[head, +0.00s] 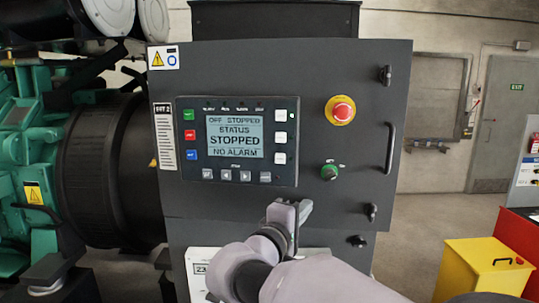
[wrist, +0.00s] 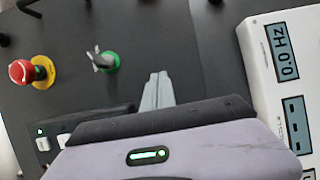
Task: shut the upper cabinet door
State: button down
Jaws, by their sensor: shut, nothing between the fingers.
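The upper cabinet door (head: 240,70) is a dark grey panel with a display, a red emergency stop on a yellow ring and a green switch. Its handle (head: 390,148) is a dark vertical bar near the right edge. The door's right and lower edges reach slightly past the cabinet below; the exact gap is hard to tell. My gripper (head: 291,214) is shut and empty in front of the door's lower middle, left of the handle. In the wrist view, its closed fingers (wrist: 157,91) point at the dark door face (wrist: 160,30); contact cannot be told.
A green engine (head: 35,150) with a black round housing stands left. A white meter panel (head: 200,268) sits below the door, partly behind my arm; it also shows in the wrist view (wrist: 275,85). Yellow and red boxes (head: 490,265) stand right. Floor between is clear.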

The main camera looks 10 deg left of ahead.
jog(key=shift+a+x, duration=0.15)
jog(key=shift+x, duration=0.7)
jog(key=shift+a+x, duration=0.15)
jog(key=shift+x, duration=0.7)
jog(key=shift+a+x, duration=0.2)
jog(key=shift+x, duration=0.6)
jog(key=shift+s+a+f+b, duration=0.1)
jog(key=shift+s+f+b, duration=0.05)
jog(key=shift+b, duration=0.55)
jog(key=b+v, duration=0.4)
jog(key=v, duration=0.4)
jog(key=s+d+f+m+g+h+b, duration=0.1)
jog(key=s+d+f+m+g, duration=0.4)
jog(key=d, duration=0.6)
jog(key=s+d+f+m+g+b, duration=0.1)
jog(key=s+d+f+m+g, duration=0.3)
jog(key=s+d+f, duration=0.55)
jog(key=s+f+m+g+y+b, duration=0.1)
jog(key=s+f+m+y, duration=0.3)
jog(key=s, duration=0.3)
jog(key=s+a+f+m+g+y+b, duration=0.1)
jog(key=s+f+m+y, duration=0.3)
jog(key=s+f+m, duration=0.2)
jog(key=s, duration=0.2)
jog(key=shift+s, duration=0.25)
